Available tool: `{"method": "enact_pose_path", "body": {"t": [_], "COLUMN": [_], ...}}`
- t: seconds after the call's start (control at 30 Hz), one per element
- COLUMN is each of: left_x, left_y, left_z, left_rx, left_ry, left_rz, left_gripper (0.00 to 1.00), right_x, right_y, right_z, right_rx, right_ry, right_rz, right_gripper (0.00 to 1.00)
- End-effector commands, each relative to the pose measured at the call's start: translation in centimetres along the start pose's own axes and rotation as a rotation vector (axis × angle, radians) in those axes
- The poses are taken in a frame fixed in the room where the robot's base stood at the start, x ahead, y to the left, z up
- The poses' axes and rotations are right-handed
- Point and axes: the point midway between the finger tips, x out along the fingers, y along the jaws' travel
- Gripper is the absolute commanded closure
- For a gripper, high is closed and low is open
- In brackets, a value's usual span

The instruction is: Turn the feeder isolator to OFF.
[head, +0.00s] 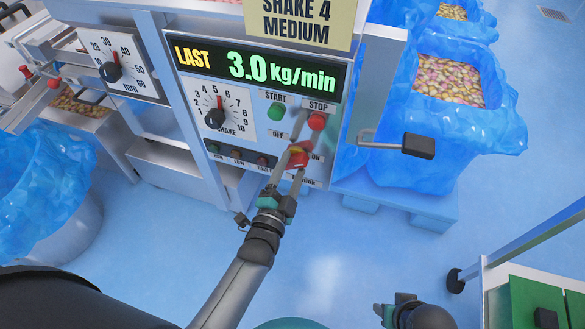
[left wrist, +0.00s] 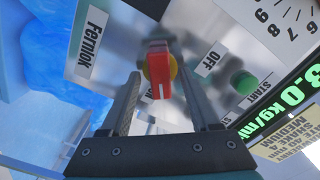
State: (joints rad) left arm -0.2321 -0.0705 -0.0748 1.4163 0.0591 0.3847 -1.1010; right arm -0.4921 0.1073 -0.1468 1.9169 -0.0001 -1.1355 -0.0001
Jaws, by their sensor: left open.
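The feeder isolator is a red handle on a yellow disc (head: 298,156) on the front panel, between the OFF label (head: 277,133) and the ON label. In the left wrist view the red handle (left wrist: 158,75) stands between the fingers, with a gap on each side. The OFF label (left wrist: 211,63) is right of it, and the ON label is partly hidden. Which label the handle points to is hard to tell. My left gripper (head: 303,143) is open around the isolator. My right gripper (head: 385,313) is low in the head view, away from the panel; its fingers are unclear.
The green START button (head: 276,111) and red STOP button (head: 317,121) sit just above the isolator. A dial (head: 215,117) is to the left, below the display (head: 258,69). A black-ended lever (head: 418,146) juts out at right. Blue-lined bins (head: 400,90) stand beyond it.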

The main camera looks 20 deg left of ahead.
Motion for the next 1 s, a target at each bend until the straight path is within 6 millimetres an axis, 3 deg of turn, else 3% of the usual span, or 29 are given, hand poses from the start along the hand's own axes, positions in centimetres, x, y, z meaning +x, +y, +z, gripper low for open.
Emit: {"method": "enact_pose_path", "body": {"t": [0.47,1.0], "left_x": [0.92,0.89], "left_y": [-0.02,-0.01], "left_z": [0.00,0.02], "left_rx": [0.000,0.000], "left_ry": [-0.001,-0.001], "left_rz": [0.000,0.000], "left_gripper": [0.39,0.99], "right_x": [-0.58,-0.55], "right_y": [0.04,0.00], "right_z": [-0.45,-0.47], "right_rx": [0.001,0.000], "right_ry": [0.010,0.011], "right_rz": [0.001,0.000], "right_gripper": [0.50,0.50]}}
